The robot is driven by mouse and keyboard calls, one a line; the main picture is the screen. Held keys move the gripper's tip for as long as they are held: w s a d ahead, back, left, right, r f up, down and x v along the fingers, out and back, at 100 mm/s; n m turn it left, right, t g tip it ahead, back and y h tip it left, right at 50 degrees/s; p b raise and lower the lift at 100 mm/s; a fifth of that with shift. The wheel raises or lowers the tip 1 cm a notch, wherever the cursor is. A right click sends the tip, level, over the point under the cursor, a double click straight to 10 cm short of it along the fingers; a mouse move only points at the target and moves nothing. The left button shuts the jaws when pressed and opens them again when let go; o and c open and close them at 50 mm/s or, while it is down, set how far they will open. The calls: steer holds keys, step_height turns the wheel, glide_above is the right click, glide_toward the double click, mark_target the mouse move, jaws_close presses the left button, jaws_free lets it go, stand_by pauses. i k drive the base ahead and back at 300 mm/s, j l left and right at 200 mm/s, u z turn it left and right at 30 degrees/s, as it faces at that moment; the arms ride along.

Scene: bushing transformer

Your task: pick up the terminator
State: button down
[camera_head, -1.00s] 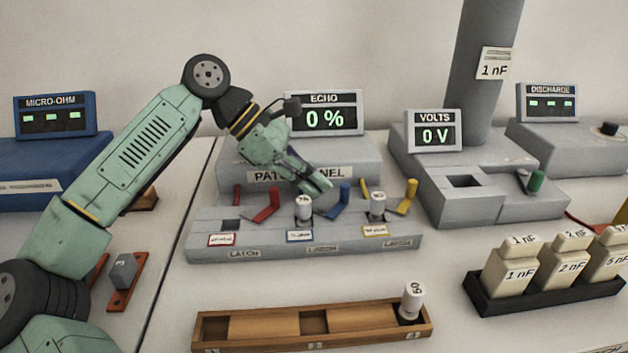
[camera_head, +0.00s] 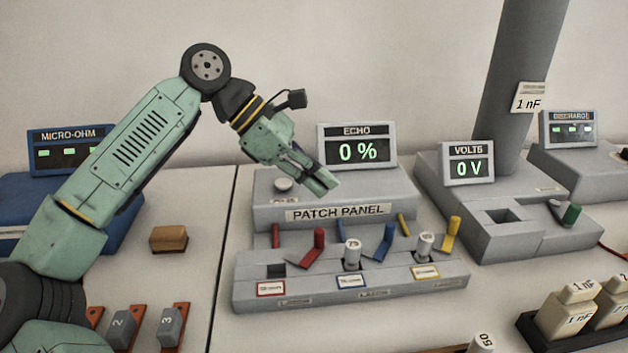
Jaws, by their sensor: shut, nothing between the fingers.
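Several white cylinders that look like terminators are in view. One (camera_head: 352,252) stands upright in the middle socket of the patch panel (camera_head: 345,290), and another (camera_head: 424,246) stands in its right socket. The left socket (camera_head: 276,271) is empty. The top of a third white cylinder (camera_head: 482,343), with a number on it, shows at the bottom edge; its lower part is cut off. My gripper (camera_head: 324,184) is shut and empty. It appears above the panel's raised back part, pointing down and right, apart from the cylinders.
Red, blue and yellow levers (camera_head: 452,234) rise beside the sockets. The ECHO display (camera_head: 357,149) stands behind the panel and reads 0 %. The VOLTS unit (camera_head: 467,163) stands to the right. Cream blocks (camera_head: 566,312) sit in a black tray at lower right. Bare table lies before the panel.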

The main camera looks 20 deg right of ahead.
mark_target(426, 241)
steer(key=k, duration=1)
